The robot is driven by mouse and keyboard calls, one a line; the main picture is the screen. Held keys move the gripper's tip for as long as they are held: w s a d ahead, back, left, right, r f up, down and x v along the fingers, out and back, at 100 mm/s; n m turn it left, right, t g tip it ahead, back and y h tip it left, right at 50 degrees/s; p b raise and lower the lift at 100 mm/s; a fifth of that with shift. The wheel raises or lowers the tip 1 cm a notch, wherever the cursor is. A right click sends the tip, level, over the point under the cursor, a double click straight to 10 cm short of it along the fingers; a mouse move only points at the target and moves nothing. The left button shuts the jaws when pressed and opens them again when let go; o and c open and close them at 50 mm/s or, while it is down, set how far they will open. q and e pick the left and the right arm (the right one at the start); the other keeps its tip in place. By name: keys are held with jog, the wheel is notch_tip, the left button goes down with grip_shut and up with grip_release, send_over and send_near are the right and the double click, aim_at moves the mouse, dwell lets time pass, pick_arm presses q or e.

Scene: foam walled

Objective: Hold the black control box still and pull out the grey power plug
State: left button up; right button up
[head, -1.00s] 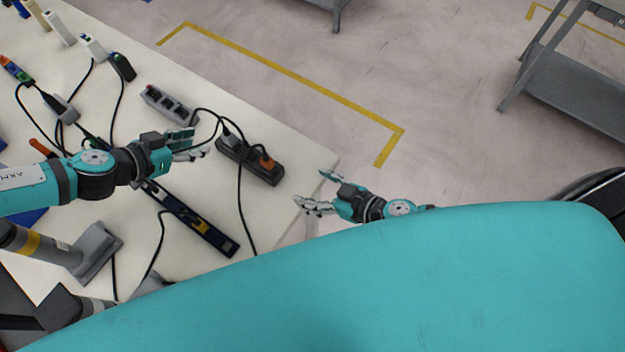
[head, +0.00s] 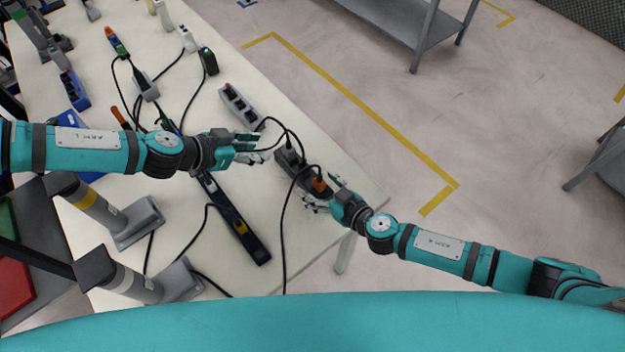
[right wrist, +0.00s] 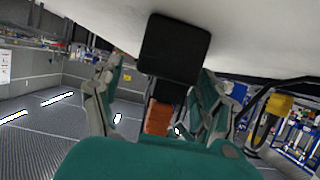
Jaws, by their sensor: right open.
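The black control box (head: 307,183) is a long dark block near the table's right edge in the head view. The grey power plug (head: 287,157) stands in its far left end, with a black cable. An orange plug (head: 320,184) sits nearer the right end. My left gripper (head: 265,148) looks open and empty, just left of the grey plug and apart from it. My right gripper (head: 322,192) is open at the box's right end, one finger on each side; contact cannot be told. In the right wrist view the box's dark end (right wrist: 173,48) shows between the fingers (right wrist: 160,95).
A grey socket strip (head: 240,106) lies behind the box. A long dark bar (head: 238,225) lies in front of my left gripper. Loose black cables cross the table (head: 335,225). Grey stands (head: 135,225) are at the front left.

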jog(key=shift+x, duration=1.75)
